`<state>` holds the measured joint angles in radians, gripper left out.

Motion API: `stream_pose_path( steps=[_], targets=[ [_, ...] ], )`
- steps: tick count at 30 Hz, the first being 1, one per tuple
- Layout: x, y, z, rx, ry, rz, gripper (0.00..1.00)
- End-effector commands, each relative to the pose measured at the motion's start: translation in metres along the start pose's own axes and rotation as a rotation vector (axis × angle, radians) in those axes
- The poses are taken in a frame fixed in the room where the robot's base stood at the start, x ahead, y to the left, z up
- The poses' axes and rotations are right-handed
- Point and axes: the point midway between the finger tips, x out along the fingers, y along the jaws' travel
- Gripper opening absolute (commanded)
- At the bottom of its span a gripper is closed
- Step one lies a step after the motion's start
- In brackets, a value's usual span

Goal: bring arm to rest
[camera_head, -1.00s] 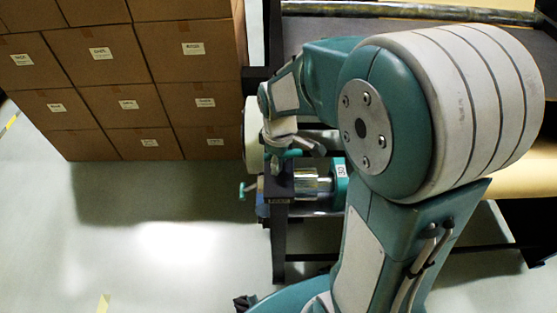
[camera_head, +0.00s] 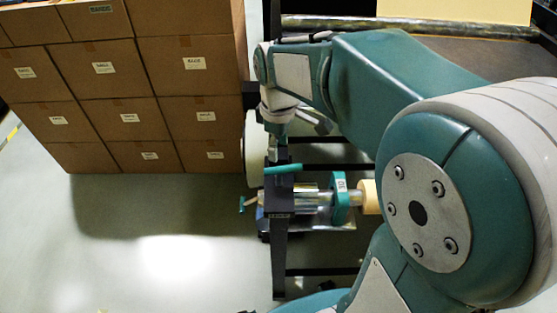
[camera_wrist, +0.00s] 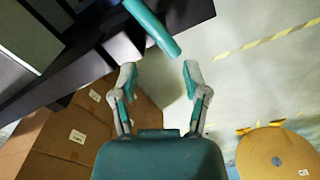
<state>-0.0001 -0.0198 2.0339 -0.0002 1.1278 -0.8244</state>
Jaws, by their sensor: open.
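My gripper (camera_wrist: 158,80) is open in the wrist view, with its two fingers apart and nothing between them. A teal bar (camera_wrist: 152,27) shows just beyond the fingertips; I cannot tell its exact distance. In the head view a teal handle (camera_head: 283,169) sits on the dark stand, just below the wrist end of my arm. My arm reaches across the right half of the head view, and its fingers are hard to make out there.
Stacked cardboard boxes (camera_head: 125,85) stand at the left. The dark frame (camera_head: 280,255) holds a roller with a teal collar (camera_head: 340,200). A round tan roll (camera_wrist: 275,153) lies at the lower right of the wrist view. The floor (camera_head: 160,240) at left is clear.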

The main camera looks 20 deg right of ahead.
Motion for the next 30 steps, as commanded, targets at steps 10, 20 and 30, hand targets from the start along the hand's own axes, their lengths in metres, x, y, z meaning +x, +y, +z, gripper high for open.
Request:
stream_pose_path(
  steps=[10,20,30],
  targets=[
    [-0.014,0.0,0.0,0.0,-0.002,-0.002,0.59],
    [-0.015,-0.001,0.001,0.004,0.001,0.001,0.59],
    [-0.043,-0.043,0.04,0.312,0.153,0.12,0.59]
  ],
)
